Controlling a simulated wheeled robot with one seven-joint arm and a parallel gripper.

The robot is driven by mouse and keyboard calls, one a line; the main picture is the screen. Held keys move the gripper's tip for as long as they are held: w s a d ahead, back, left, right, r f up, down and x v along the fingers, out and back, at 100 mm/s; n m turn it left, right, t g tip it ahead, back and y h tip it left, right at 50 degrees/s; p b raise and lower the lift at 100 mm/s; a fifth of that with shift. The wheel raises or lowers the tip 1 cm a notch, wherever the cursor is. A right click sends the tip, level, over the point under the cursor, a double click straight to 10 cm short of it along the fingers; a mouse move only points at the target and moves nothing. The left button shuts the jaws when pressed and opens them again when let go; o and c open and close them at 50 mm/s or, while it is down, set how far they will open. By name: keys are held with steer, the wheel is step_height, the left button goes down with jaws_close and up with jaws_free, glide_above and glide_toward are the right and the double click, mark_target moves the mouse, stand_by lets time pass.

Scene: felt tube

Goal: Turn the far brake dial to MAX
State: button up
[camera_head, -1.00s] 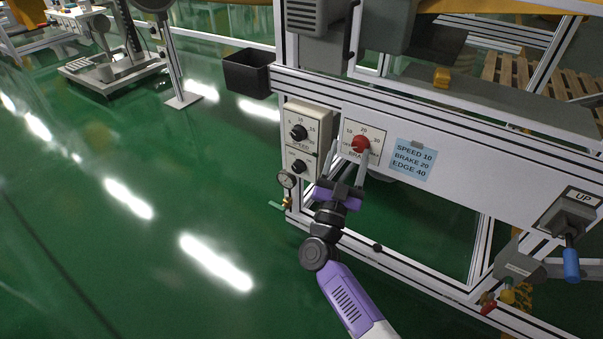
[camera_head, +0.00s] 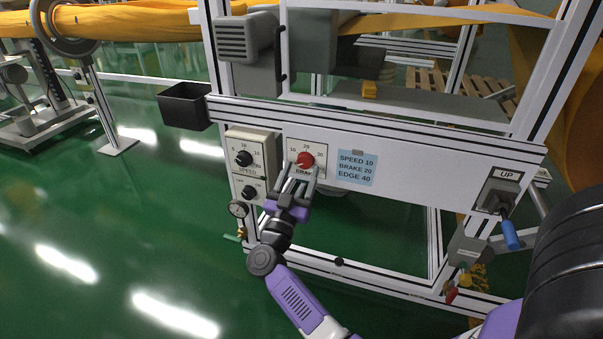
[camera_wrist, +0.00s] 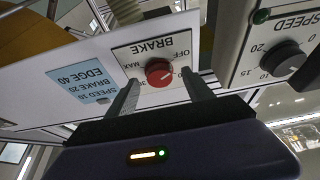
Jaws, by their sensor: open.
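A red brake dial (camera_head: 306,160) sits on a white plate marked BRAKE on the machine's front panel. It is the only brake dial in view. It also shows in the wrist view (camera_wrist: 159,72), upside down, with OFF and MAX printed on its plate. I cannot make out where its pointer stands. My gripper (camera_head: 302,174) is open just in front of the dial and slightly below it. In the wrist view my gripper (camera_wrist: 161,80) has one finger on each side of the red knob, with gaps visible; nothing is held.
Left of the brake plate is a grey box with a black speed dial (camera_head: 243,158) and a smaller knob (camera_head: 249,192). A blue note (camera_head: 356,168) reads SPEED 10, BRAKE 20, EDGE 40. A blue-handled UP lever (camera_head: 510,234) stands at right.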

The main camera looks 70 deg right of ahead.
steer(key=shift+x, duration=0.8)
jaws_close()
steer(key=shift+m, duration=0.3)
